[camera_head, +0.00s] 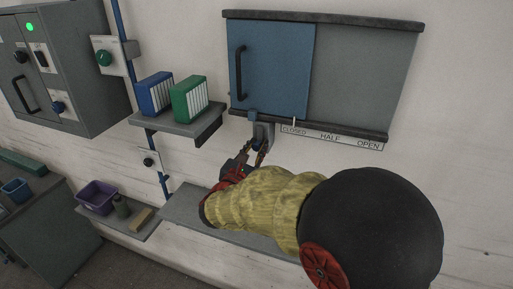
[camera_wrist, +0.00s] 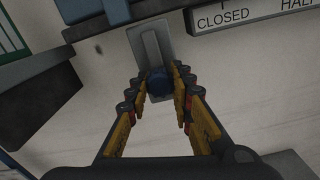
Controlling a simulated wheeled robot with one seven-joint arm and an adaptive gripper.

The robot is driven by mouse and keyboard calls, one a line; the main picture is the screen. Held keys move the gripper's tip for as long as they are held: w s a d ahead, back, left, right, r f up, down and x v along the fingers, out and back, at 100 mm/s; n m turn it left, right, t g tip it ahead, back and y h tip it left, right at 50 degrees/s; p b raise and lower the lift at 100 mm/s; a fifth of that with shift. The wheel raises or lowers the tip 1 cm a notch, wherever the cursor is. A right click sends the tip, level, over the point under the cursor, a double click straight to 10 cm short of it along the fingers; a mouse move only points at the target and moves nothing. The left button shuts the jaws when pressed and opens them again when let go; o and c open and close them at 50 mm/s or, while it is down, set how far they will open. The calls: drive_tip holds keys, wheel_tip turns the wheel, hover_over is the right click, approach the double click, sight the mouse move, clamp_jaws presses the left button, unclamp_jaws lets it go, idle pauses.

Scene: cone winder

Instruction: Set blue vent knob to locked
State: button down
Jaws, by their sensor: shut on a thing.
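In the head view my gripper (camera_head: 262,146) reaches up to the plate (camera_head: 264,130) from below, and the fingers mostly hide the knob there.
A blue sliding panel (camera_head: 272,69) is above, with a label strip (camera_head: 331,137) reading CLOSED, HALF, OPEN beside the plate. A shelf (camera_head: 184,122) with blue and green boxes is to the left. A lower shelf (camera_head: 180,209) runs beneath my arm.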

sight(259, 133)
drive_tip(key=shift+r+p, duration=0.45)
drive_tip(key=shift+r, duration=1.65)
drive_tip(key=c, duration=1.5)
unclamp_jaws()
drive_tip(key=shift+f, duration=0.1)
drive_tip(key=shift+c, duration=0.2)
drive_tip(key=v, duration=1.2)
